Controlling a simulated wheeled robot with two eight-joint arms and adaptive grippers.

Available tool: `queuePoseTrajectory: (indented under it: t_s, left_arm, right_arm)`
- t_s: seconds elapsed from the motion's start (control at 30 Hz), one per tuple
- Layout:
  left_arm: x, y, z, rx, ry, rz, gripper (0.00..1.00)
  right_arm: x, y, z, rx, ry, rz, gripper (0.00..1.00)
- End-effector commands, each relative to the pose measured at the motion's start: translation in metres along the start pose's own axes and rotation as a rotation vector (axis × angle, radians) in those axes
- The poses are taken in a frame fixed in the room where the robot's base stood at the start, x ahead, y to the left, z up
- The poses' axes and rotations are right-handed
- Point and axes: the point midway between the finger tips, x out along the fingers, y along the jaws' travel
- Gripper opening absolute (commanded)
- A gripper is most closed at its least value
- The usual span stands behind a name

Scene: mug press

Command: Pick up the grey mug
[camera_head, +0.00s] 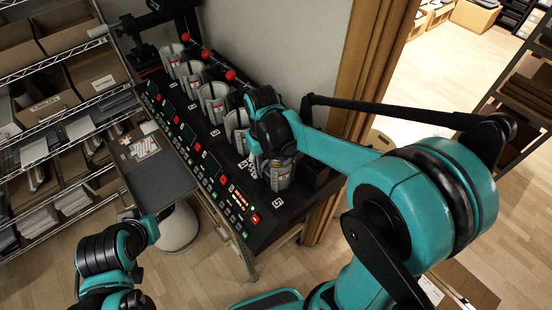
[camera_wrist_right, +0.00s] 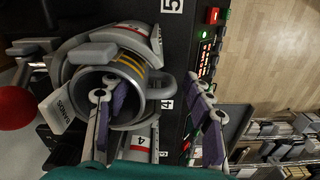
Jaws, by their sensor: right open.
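The grey mug (camera_wrist_right: 161,92) sits in the clamp of a press in the right wrist view, with its dark opening toward the camera and its handle to the right. My right gripper (camera_wrist_right: 153,108) is open. One finger overlaps the mug's opening and the other is to the right, past the handle; I cannot tell whether either touches. In the head view the right gripper (camera_head: 262,150) is above the near end of the press row and hides much of the mug.
Several grey mug presses (camera_head: 213,102) stand in a row on a black bench, with a button panel (camera_head: 225,190) along the front. A red knob (camera_wrist_right: 14,107) is near the mug's press. Loaded shelves (camera_head: 60,120) stand at the left. A wooden door frame (camera_head: 362,70) is behind my right arm.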

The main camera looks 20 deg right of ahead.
Motion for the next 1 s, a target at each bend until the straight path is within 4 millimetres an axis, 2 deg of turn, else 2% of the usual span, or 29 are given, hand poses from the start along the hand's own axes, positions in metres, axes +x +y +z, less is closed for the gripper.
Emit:
queuePoseTrajectory:
  t_s: [0.23,0.43,0.77,1.0]
  left_arm:
    - [0.0,0.0,0.0,0.0,0.0,0.0,0.0]
    - [0.0,0.0,0.0,0.0,0.0,0.0,0.0]
    - [0.0,0.0,0.0,0.0,0.0,0.0,0.0]
    - [0.0,0.0,0.0,0.0,0.0,0.0,0.0]
  right_arm:
    - [0.002,0.0,0.0,0.0,0.0,0.0,0.52]
    - [0.002,0.0,0.0,0.0,0.0,0.0,0.0]
    - [0.0,0.0,0.001,0.0,-0.001,-0.001,0.0]
    - [-0.022,0.0,0.001,0.0,-0.001,0.0,0.0]
